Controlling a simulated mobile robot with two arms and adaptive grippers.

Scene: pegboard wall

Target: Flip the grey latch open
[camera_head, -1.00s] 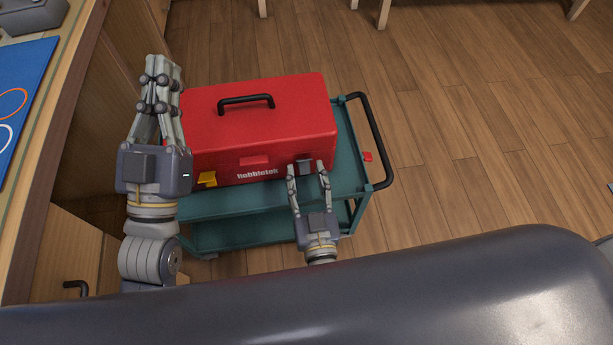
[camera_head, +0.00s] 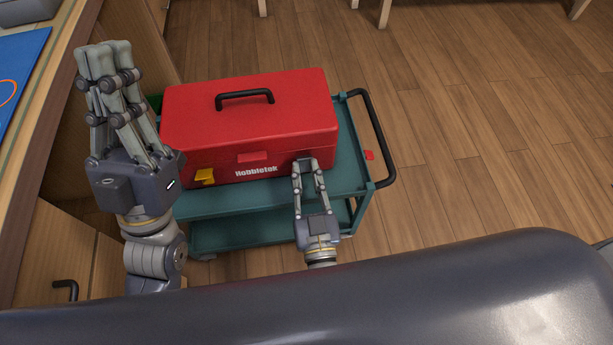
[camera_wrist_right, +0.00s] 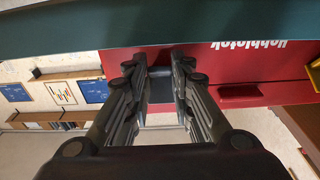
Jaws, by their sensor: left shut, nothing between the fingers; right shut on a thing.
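The red toolbox (camera_head: 205,120) with a black top handle (camera_head: 245,97) stands on a teal cart. Its yellow latch (camera_head: 204,176) is at the front left. The grey latch (camera_wrist_right: 160,86) shows between my right fingers in the right wrist view; in the head view those fingers mostly hide it at the front right of the box. My right gripper (camera_head: 308,166) is shut on the grey latch; I cannot tell how far the latch is turned. My left gripper (camera_head: 104,50) is shut and empty, raised left of the toolbox with its fingers pointing up.
The teal cart (camera_head: 230,197) has a black push handle (camera_head: 374,135) at its right. A wooden counter with a blue mat (camera_head: 20,70) stands along the left, close to my left gripper. The wooden floor right of the cart is clear.

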